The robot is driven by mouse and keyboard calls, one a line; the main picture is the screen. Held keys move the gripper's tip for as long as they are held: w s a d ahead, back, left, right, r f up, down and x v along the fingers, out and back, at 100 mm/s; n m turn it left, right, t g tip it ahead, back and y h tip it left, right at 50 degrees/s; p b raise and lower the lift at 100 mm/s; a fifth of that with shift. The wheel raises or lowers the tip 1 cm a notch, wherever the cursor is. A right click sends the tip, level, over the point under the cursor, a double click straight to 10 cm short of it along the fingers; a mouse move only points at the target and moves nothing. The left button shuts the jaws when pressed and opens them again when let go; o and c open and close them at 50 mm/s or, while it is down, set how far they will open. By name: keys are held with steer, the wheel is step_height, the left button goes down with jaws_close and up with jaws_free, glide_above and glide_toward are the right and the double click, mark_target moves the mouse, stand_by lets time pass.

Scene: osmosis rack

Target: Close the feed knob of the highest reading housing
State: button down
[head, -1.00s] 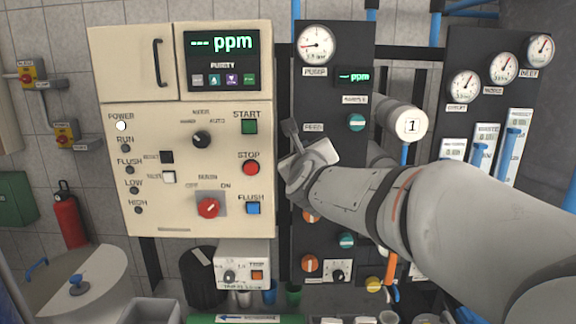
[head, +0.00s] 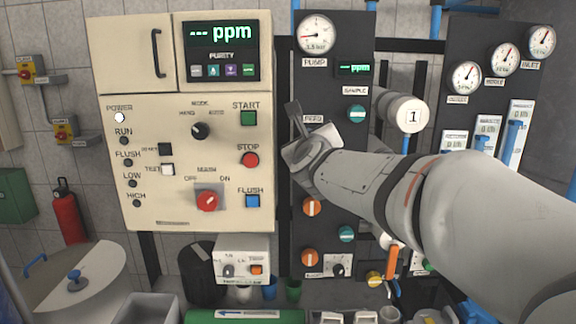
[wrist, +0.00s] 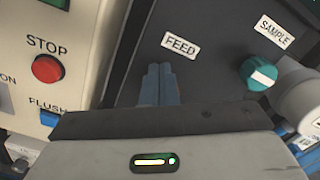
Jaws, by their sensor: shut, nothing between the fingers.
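My gripper (head: 296,122) is in front of the dark valve panel (head: 335,90), over the spot below the FEED label (head: 314,118). In the wrist view my shut fingers (wrist: 159,85) point at the panel just under the FEED label (wrist: 180,46). Nothing shows between them, and any knob there is hidden by my gripper. A teal knob (head: 356,114) sits at the SAMPLE label (head: 355,91); it also shows in the wrist view (wrist: 258,74). Orange knobs (head: 311,207) and a teal knob (head: 346,233) sit lower on the panel. The housing end marked 1 (head: 410,114) is to the right.
The cream control cabinet (head: 160,95) stands close on the left, with its STOP button (wrist: 47,69) near my gripper. The pump gauge (head: 316,35) is above. A second gauge panel (head: 478,95) is at the right. A white-lidded tank (head: 75,270) stands lower left.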

steer(key=s, duration=0.6)
steer(key=shift+r, duration=0.2)
steer(key=s+d+f+n+g+y, duration=0.1)
steer(key=s+f+n+g, duration=0.35)
steer(key=f+n, duration=0.4)
steer(key=s+d+f+n+g+y, duration=0.1)
steer(key=s+f+n+g+y, duration=0.15)
steer(key=s+f+n, duration=0.45)
steer(key=s+d+f+n+g+h, duration=0.2)
steer(key=s+d+f+n+g, duration=0.2)
steer(key=s+f+n, duration=0.3)
steer(key=s+d+f+n+g+h, duration=0.2)
steer(key=s+d+f+n+g, duration=0.2)
steer(key=s+f+n, duration=0.3)
steer(key=shift+d+f, duration=0.25)
steer(key=shift+d, duration=0.1)
